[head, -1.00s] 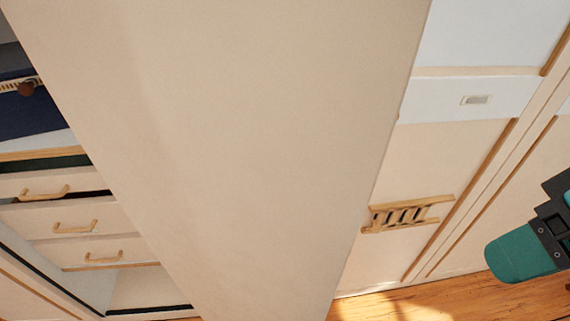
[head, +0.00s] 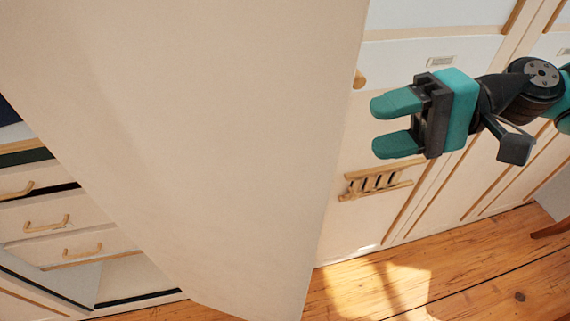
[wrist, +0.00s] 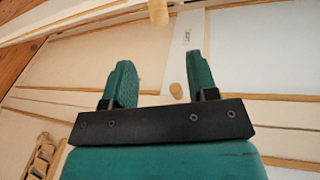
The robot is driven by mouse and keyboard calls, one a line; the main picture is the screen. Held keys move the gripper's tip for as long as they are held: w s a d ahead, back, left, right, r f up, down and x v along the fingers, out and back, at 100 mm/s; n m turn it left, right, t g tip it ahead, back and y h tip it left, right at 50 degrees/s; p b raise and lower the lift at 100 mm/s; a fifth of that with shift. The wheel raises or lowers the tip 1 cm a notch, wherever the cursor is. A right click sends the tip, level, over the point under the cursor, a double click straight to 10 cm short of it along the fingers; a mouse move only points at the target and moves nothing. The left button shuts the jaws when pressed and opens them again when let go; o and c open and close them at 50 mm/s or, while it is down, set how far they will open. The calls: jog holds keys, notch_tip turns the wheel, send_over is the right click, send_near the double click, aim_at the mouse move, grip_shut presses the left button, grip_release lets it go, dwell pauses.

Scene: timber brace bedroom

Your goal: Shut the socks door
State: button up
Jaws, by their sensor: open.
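A large beige door panel (head: 190,130) stands swung open across the middle of the head view, with drawers showing behind it. No readable label shows on it. A wooden knob (head: 358,79) sticks out at its right edge. In the wrist view, a wooden knob (wrist: 158,11) shows at the top, beside a pale edge. My gripper (head: 386,126) is open and empty, its teal fingers pointing left toward the door's right edge, just below the knob in the picture. A gap shows between fingers and door. The wrist view also shows the spread fingers (wrist: 159,70).
Drawers with wooden handles (head: 47,223) show at the left. Shut cabinet fronts stand at the right, with a label plate (head: 441,61) too small to read and a wooden ladder-like piece (head: 377,181). The wooden floor (head: 450,270) is clear at lower right.

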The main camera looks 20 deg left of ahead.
aim_at(283, 156)
jog(key=shift+b+x, duration=5.4)
jog(key=shift+x, duration=1.4)
grip_shut()
jog(key=shift+s, duration=0.1)
